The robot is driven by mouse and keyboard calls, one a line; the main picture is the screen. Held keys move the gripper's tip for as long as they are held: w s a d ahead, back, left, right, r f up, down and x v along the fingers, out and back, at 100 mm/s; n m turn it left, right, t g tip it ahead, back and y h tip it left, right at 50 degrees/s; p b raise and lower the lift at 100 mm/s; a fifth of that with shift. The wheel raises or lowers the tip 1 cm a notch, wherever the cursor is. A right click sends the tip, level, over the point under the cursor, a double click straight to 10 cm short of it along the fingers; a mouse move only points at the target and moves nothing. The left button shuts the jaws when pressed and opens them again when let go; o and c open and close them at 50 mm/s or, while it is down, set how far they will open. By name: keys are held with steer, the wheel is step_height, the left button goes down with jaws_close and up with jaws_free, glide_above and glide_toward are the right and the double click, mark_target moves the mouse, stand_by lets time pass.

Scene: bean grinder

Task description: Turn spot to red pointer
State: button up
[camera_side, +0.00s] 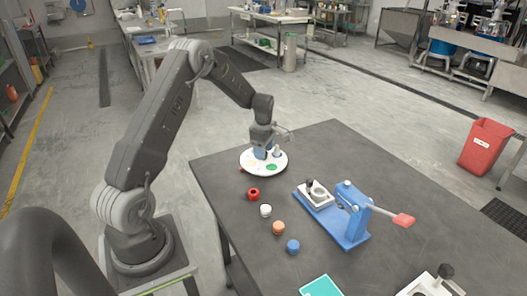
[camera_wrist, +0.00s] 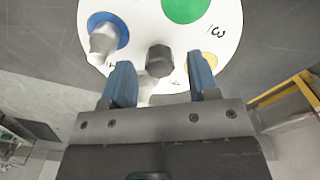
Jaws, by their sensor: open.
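The white round turntable (camera_side: 249,165) lies at the table's far left corner. In the wrist view its face (camera_wrist: 230,42) carries a green spot (camera_wrist: 184,8), a blue spot (camera_wrist: 121,22), part of a yellow spot (camera_wrist: 211,60) and black numbers. A pale metal piece (camera_wrist: 103,42) stands on the blue spot.
A red piece (camera_side: 253,194), a white one (camera_side: 266,210), an orange one (camera_side: 278,228) and a blue one (camera_side: 293,246) stand in a row nearby. A blue lever press (camera_side: 352,222) with a red handle (camera_side: 403,220) stands to the right. The table's back right is clear.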

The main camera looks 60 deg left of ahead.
steer(key=shift+f, duration=0.3)
steer(key=shift+c, duration=0.4)
jaws_close()
